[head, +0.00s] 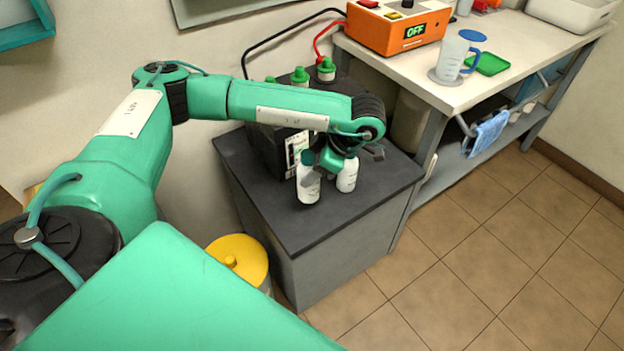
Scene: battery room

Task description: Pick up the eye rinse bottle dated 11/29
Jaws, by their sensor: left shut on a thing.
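Two white eye rinse bottles stand side by side on the dark top of a grey cabinet (300,233). The left bottle (308,187) shows its green cap and stands just left of my left gripper. The right bottle (347,178) has its upper part hidden by the gripper. My left gripper (341,160) reaches down from above and is shut on the right bottle, which looks upright at the cabinet top. The dates on both bottles are too small to read. My right gripper is not in view.
A black battery (270,150) with green-capped posts (326,68) and red and black cables stands behind the bottles. An orange charger (398,27) and a clear jug (453,57) are on the bench at right. A yellow-lidded bin (240,258) stands left of the cabinet.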

